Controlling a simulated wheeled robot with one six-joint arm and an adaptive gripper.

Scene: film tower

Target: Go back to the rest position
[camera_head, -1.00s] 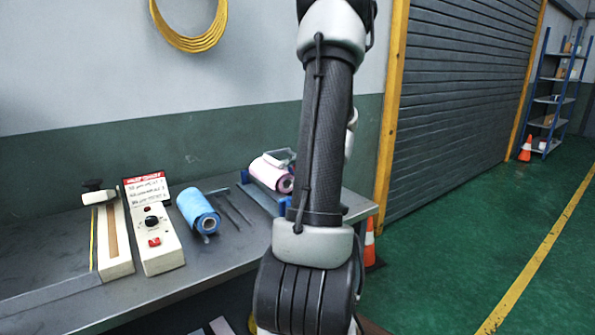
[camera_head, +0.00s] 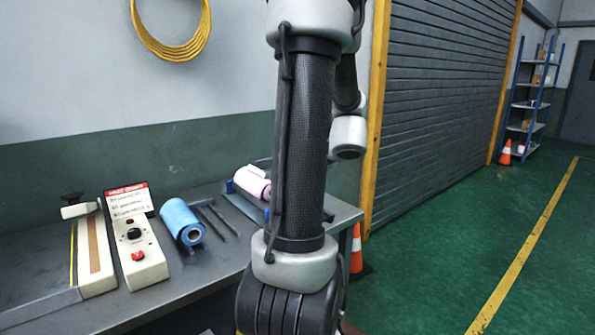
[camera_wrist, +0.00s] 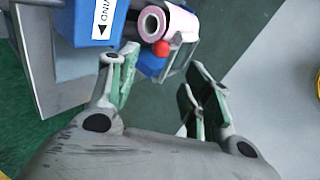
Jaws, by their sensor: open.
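My gripper (camera_wrist: 160,88) shows in the wrist view with its two fingers spread apart and nothing between them. Beyond the fingertips in that view are a pink film roll (camera_wrist: 182,22), a small red knob (camera_wrist: 161,48) and a blue block (camera_wrist: 90,22) with a white label. In the head view my arm stands upright across the middle and the gripper itself is hidden. The pink roll (camera_head: 252,182) lies at the right part of the grey bench (camera_head: 215,262), partly behind my arm.
A blue roll (camera_head: 182,220), a control box (camera_head: 138,253) with a red button and a sealer (camera_head: 92,255) stand on the bench. A yellow coil (camera_head: 172,45) hangs on the wall. Traffic cones (camera_head: 505,153) and a shelf (camera_head: 528,105) stand right. The green floor is clear.

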